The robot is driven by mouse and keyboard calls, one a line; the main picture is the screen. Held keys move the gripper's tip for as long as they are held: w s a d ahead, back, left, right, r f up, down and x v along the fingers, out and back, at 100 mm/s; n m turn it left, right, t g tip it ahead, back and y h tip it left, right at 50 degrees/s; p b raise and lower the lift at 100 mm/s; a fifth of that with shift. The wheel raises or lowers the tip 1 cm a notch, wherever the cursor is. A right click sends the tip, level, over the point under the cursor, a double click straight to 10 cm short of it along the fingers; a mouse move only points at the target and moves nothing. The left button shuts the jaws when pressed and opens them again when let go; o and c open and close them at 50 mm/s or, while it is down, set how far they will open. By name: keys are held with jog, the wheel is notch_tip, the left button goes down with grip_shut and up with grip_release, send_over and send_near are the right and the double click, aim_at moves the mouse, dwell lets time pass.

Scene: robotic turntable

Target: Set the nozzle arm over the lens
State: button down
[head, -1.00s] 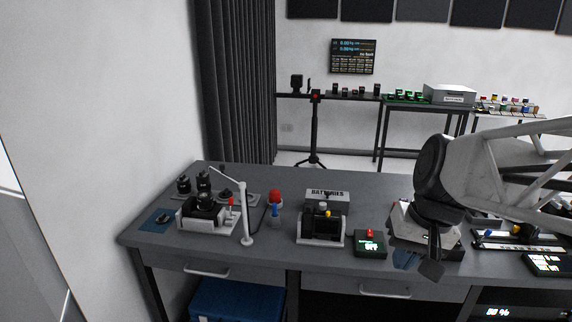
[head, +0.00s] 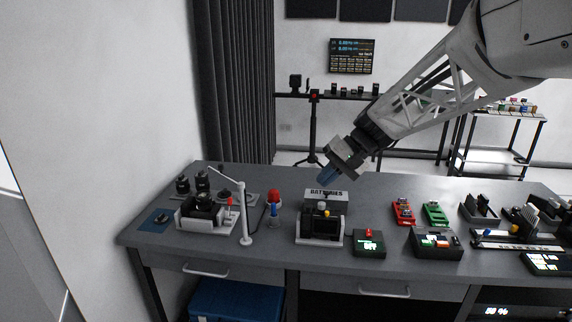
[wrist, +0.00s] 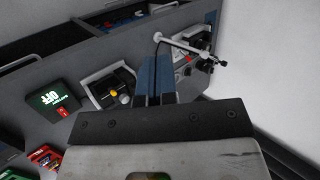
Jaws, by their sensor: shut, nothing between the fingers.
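The nozzle arm (head: 227,177) is a thin white bar on top of a white post (head: 245,215). It reaches left and slightly up from the post in the head view. A black camera body with its lens (head: 203,203) sits in a white cradle (head: 207,225) left of the post. In the wrist view the nozzle arm (wrist: 180,46) ends in a dark tip near the cradle; whether it lies over the lens I cannot tell. My gripper (head: 326,176) is shut and empty, above the batteries box, right of the post. Its blue-grey fingers (wrist: 154,82) show in the wrist view.
A red-topped blue tool (head: 274,206) stands right of the post. The batteries box (head: 327,195), a white-framed holder (head: 320,236) and a dark box with a green display (head: 369,242) follow to the right. Black cylinders (head: 202,180) stand behind the cradle.

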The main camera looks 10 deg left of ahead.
aim_at(224, 175)
jog(key=w+a+f+g+y, duration=0.1)
jog(key=w+a+f+y, duration=0.2)
jog(key=w+a, duration=0.4)
jog(key=w+a+f+n+g+y, duration=0.1)
jog(key=w+a+f+y, duration=0.2)
jog(key=w+a, duration=0.4)
jog(key=w+a+f+n+g+y, duration=0.1)
jog(key=w+a, duration=0.5)
jog(key=w, duration=0.9)
notch_tip(224, 175, down, 3)
jog(key=shift+a+r+g+y, duration=0.15)
jog(key=shift+a+g+y, duration=0.2)
jog(key=shift+y, duration=0.55)
jog(key=shift+a, duration=0.1)
jog(key=s+x, duration=0.2)
jog(key=x, duration=1)
jog(key=shift+s, duration=0.3)
jog(key=shift+n, duration=0.3)
